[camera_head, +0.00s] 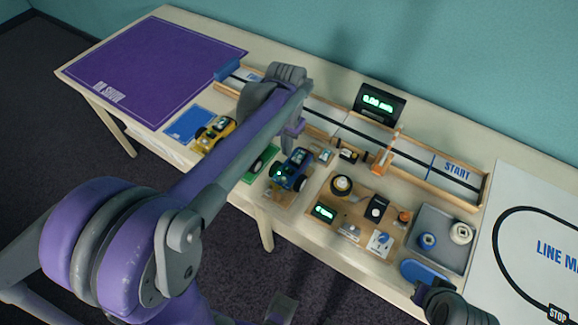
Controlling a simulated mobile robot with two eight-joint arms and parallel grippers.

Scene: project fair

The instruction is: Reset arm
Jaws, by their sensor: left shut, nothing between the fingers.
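My left arm reaches in from the lower left and stretches over the table. Its wrist is above the long wooden track, and the small left gripper (293,131) points down just behind the blue toy car. The left gripper is shut and empty, apart from the things below it. A yellow toy car (214,134) stands to the left of my forearm. The forearm hides part of the green mat (262,163) between the cars.
A track with a START panel (457,169) and a lit display (378,103) runs along the back. A brown parts board (335,224) and grey tray (457,252) stand at right. The purple mat (150,62) is clear. A dark part at the bottom reaches the table edge.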

